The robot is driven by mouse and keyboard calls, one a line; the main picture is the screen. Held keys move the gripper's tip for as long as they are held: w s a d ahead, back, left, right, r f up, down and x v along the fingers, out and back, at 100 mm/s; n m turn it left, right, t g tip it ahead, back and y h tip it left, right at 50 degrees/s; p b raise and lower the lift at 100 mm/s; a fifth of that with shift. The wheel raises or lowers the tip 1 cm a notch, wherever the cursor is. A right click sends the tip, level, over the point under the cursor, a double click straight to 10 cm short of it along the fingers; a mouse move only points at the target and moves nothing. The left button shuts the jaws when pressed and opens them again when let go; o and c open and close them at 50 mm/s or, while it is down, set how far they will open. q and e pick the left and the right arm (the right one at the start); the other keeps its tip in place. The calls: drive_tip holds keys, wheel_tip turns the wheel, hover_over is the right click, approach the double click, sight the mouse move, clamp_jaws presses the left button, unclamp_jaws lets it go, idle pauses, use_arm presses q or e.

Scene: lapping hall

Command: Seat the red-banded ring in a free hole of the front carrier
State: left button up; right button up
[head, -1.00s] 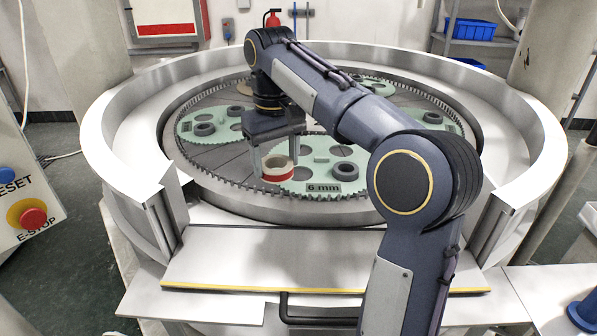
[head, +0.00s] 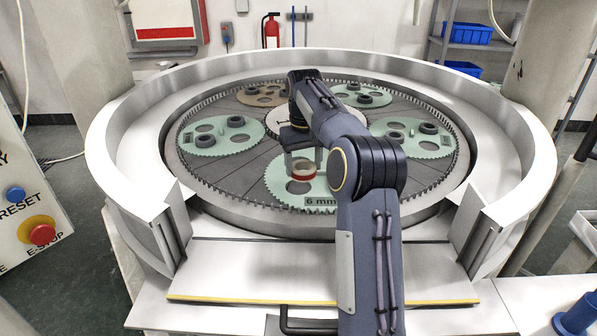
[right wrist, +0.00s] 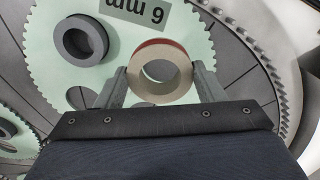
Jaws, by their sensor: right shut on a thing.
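The red-banded ring (head: 302,174) is pale with a red band. My right gripper (head: 303,162) is shut on it, a finger on either side, over the pale green front carrier (head: 279,182) marked "6 mm". The right wrist view shows the ring (right wrist: 160,96) between the fingers, red band at its far edge. The gap between ring and carrier cannot be judged. A hole (head: 298,188) shows just in front of the ring. A dark ring (right wrist: 80,40) sits on the carrier in the wrist view; my arm hides it in the head view. My left gripper is not in view.
Other carriers with dark rings lie left (head: 213,148), right (head: 436,145) and at the back. A toothed ring and a high pale rim (head: 125,150) surround them. A control box (head: 35,200) with a red E-stop stands at left. A pale ledge (head: 240,265) lies in front.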

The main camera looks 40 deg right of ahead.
drive_tip(key=shift+w+f, duration=0.9)
drive_tip(key=shift+f, duration=0.1)
drive_tip(key=f, duration=0.2)
drive_tip(key=f+p, duration=0.1)
drive_tip(key=shift+w+f, duration=0.15)
drive_tip(key=shift+w, duration=0.1)
drive_tip(key=shift+f, duration=0.2)
drive_tip(key=o, duration=1.1)
drive_tip(key=shift+r, duration=0.1)
